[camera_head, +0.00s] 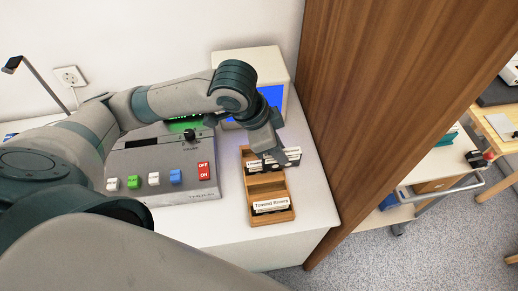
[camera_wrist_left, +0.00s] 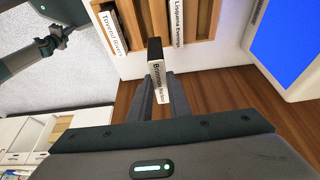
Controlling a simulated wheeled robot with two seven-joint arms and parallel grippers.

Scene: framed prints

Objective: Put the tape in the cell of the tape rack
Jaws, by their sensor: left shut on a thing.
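The tape (camera_wrist_left: 157,82) is a thin black cassette with a white label, held between the two fingers of my left gripper (camera_wrist_left: 161,100). In the head view my left gripper (camera_head: 272,150) is over the far part of the wooden tape rack (camera_head: 272,217), partly hiding it. The rack also shows at the top of the wrist view (camera_wrist_left: 203,22). The held tape looks outside the cells. My right gripper is not in view.
The rack stands on a white table (camera_head: 315,200) close to a tall brown wooden panel (camera_head: 370,90). A grey console with coloured buttons (camera_head: 165,165) is left of the rack. A pale monitor with a blue screen (camera_head: 272,97) stands behind it.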

